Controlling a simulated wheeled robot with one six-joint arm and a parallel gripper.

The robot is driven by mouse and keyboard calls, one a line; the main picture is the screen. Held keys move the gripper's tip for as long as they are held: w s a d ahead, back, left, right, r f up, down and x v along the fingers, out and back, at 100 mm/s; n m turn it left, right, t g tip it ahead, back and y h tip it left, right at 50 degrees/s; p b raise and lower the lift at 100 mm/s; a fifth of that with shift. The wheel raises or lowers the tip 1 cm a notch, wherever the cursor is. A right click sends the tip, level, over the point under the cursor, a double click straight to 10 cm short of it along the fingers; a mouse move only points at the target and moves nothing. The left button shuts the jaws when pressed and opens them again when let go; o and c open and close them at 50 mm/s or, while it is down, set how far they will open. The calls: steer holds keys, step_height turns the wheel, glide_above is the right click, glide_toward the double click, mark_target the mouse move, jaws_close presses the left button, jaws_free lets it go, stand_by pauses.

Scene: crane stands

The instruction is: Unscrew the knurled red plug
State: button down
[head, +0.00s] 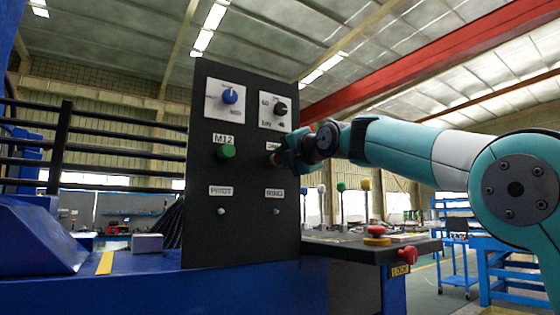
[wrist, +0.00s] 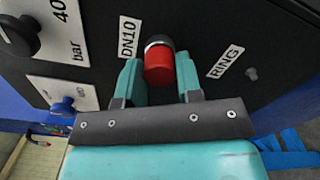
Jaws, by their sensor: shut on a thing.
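The red plug (wrist: 159,68) sticks out of the black panel beside the DN10 label (wrist: 129,38), with a dark collar at its base. My gripper (head: 284,159) is at the panel's right side in the head view. In the wrist view its two teal fingers lie one on each side of the plug and are shut on it. The plug's base still sits at the panel face. The knurling is too small to make out. In the head view the gripper mostly covers the plug.
The panel (head: 240,180) also carries a green M12 plug (head: 226,152), a blue knob (head: 230,96), a black knob (head: 281,108) and small pins at PIVOT and RING. A shelf (head: 345,247) with a red-topped button (head: 376,232) juts out at lower right.

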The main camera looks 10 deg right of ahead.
steer(key=shift+s+d+n+b, duration=0.2)
steer(key=shift+s+n+b, duration=0.15)
steer(key=shift+s+b, duration=0.25)
steer(key=shift+s+d+n+b, duration=0.25)
steer(key=shift+s+n+b, duration=0.15)
steer(key=shift+s, duration=0.3)
steer(key=shift+s+d+n+b, duration=0.2)
steer(key=shift+s+n+b, duration=0.2)
steer(key=shift+s, duration=0.25)
